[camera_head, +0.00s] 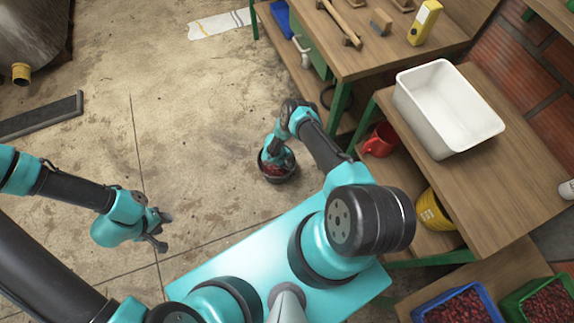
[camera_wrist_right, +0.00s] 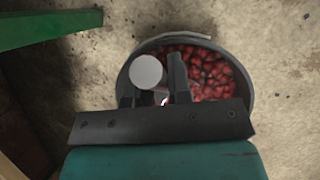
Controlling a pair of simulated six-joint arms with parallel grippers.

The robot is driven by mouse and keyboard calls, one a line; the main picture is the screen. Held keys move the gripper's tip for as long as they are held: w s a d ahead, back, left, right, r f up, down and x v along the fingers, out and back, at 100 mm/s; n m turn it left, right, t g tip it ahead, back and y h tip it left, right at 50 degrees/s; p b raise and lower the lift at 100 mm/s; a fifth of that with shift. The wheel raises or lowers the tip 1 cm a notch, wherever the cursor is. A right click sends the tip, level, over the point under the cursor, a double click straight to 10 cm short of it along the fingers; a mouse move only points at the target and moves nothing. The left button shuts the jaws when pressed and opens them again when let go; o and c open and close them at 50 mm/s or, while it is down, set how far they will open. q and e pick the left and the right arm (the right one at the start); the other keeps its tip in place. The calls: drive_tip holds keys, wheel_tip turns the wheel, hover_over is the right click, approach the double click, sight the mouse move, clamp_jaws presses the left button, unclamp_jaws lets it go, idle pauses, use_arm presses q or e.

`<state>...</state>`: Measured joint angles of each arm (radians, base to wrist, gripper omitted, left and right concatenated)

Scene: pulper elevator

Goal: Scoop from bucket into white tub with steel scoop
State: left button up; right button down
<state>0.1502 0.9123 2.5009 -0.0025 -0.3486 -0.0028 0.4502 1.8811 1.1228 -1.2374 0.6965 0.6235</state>
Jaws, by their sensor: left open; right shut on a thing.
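The dark round bucket (camera_head: 279,179) stands on the floor, with red fruit in it that also shows in the right wrist view (camera_wrist_right: 212,75). My right gripper (camera_wrist_right: 155,88) is over the bucket, shut on the steel scoop, whose round pale handle end (camera_wrist_right: 147,71) shows between the fingers. The scoop's bowl is hidden. In the head view my right wrist covers much of the bucket. The white tub (camera_head: 446,112) sits on the wooden table at the right and looks empty. My left gripper (camera_head: 160,230) is open and empty above the floor at the left.
A red mug (camera_head: 379,141) and a yellow container (camera_head: 434,211) stand on the shelf under the tub's table (camera_head: 500,190). A blue crate (camera_head: 458,305) and a green crate (camera_head: 545,300) hold red fruit. The floor left of the bucket is clear.

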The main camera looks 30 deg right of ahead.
drive_tip(key=shift+r, duration=4.45)
drive_tip(key=shift+w+r, duration=0.1)
drive_tip(key=shift+r, duration=0.05)
drive_tip(key=shift+r, duration=2.35)
